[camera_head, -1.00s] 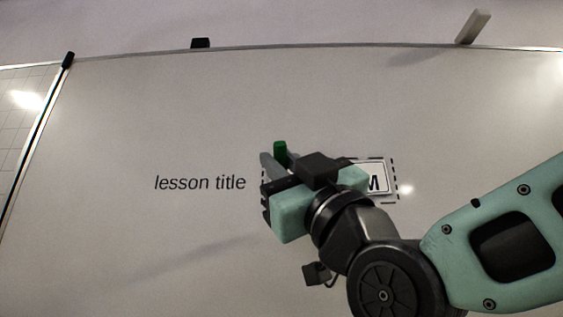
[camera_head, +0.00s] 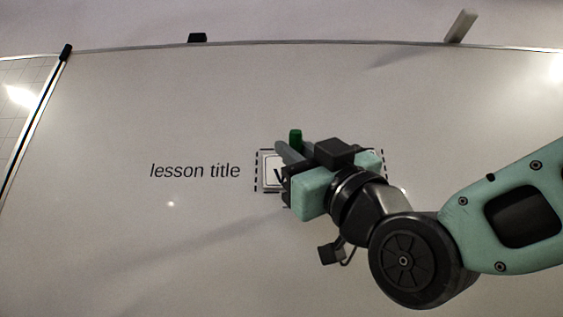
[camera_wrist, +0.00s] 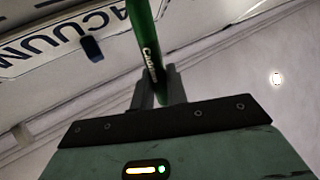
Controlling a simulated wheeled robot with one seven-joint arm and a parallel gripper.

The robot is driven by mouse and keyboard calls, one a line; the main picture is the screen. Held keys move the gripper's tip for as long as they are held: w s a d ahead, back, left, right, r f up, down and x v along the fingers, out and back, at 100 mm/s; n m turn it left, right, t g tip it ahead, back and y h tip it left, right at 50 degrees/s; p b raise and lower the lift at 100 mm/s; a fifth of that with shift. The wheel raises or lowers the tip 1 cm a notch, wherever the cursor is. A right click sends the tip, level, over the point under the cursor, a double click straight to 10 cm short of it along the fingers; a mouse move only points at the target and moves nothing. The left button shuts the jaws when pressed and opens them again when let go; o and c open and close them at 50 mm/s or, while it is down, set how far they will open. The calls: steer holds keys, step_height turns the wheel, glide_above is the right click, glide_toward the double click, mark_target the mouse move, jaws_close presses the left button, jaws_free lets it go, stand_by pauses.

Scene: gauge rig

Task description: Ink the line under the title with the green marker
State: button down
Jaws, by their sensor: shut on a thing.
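The green marker (camera_head: 296,138) stands out of my gripper (camera_head: 289,152), which is shut on it in front of the whiteboard. In the wrist view the marker (camera_wrist: 150,45) runs down between my two fingers (camera_wrist: 158,88); its tip is hidden. The title card (camera_head: 268,172) sits in a dashed box right of the printed words "lesson title" (camera_head: 195,171). My gripper covers most of the card. The wrist view shows "VACUUM" on the card (camera_wrist: 60,38). A faint grey band (camera_wrist: 215,42) runs slanting below the card; I cannot tell whether it is the line. Contact with the board cannot be told.
The whiteboard (camera_head: 130,110) is mostly bare around the card. A black block (camera_head: 197,38) and a pale eraser-like block (camera_head: 461,26) are at its top edge. A framed grid panel (camera_head: 22,105) is at the left. A small dark piece (camera_wrist: 91,48) lies over the card.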

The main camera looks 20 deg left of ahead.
steer(key=shift+w+d+b, duration=0.2)
steer(key=shift+d+b, duration=0.3)
steer(key=shift+d, duration=0.3)
steer(key=shift+w+d+b, duration=0.15)
steer(key=shift+d+b, duration=0.4)
steer(key=shift+d, duration=0.2)
steer(key=shift+w+d+b, duration=0.2)
steer(key=shift+d+b, duration=0.3)
steer(key=shift+d, duration=0.3)
steer(key=w+d+b, duration=0.2)
steer(key=d+b, duration=0.2)
steer(key=d, duration=0.3)
steer(key=shift+d, duration=0.15)
steer(key=shift+f, duration=0.1)
steer(key=shift+s+b, duration=0.15)
steer(key=shift+b, duration=0.25)
steer(key=s+a+b, duration=0.3)
steer(key=a+b, duration=0.1)
steer(key=a, duration=1.1)
steer(key=shift+s, duration=0.15)
